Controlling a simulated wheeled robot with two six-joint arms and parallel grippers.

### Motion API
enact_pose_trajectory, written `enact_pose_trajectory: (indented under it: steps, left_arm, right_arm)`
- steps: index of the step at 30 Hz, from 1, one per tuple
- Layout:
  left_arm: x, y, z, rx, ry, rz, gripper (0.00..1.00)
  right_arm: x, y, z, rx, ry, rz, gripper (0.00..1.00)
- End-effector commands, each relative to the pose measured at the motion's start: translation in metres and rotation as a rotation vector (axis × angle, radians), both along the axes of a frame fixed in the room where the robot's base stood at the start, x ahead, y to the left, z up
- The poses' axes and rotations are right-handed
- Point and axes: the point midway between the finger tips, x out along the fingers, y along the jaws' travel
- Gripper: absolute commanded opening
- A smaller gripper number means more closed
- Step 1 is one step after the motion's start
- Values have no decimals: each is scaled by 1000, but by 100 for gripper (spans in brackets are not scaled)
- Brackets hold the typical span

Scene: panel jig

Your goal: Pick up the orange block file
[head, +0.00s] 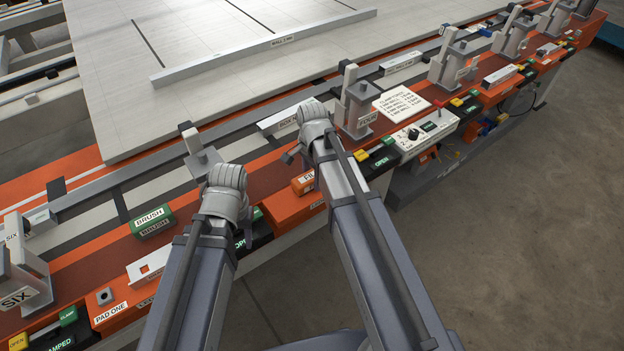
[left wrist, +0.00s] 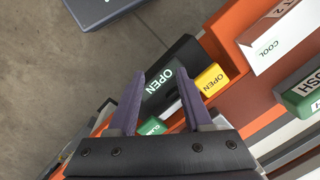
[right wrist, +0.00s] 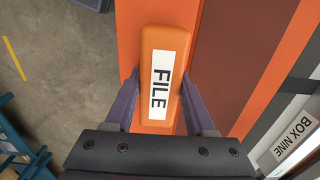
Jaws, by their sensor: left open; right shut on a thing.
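The orange block with a white FILE label (right wrist: 160,85) lies lengthwise between the fingers of my right gripper (right wrist: 161,92) in the right wrist view. The fingers are shut on its two sides. In the head view the file (head: 303,184) is partly hidden behind my right arm, at the orange rail's front edge. I cannot tell whether it touches the rail. My left gripper (left wrist: 160,78) is open and empty, over a black box marked OPEN (left wrist: 168,78) with a yellow button (left wrist: 212,79) and a green one.
A green BRUSH block (head: 152,221) and a white block with a COOL label (left wrist: 275,42) stand left along the rail. PAD ONE (head: 112,308) is at the lower left. Grey clamps line the rail beside a large pale panel (head: 220,60). A control box (head: 425,135) is at right.

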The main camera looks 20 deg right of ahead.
Motion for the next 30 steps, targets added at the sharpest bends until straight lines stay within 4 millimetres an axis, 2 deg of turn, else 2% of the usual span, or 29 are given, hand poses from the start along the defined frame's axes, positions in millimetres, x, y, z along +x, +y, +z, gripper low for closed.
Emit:
enact_pose_trajectory:
  steps: [11,17,23,30]
  left_arm:
    - [0,0,1,0,0,0,50]
    - [0,0,11,0,0,0,50]
    - [0,0,34,0,0,0,50]
    - [0,0,72,0,0,0,50]
  right_arm:
    - [0,0,1,0,0,0,0]
    - [0,0,11,0,0,0,0]
    - [0,0,34,0,0,0,0]
    - [0,0,72,0,0,0,0]
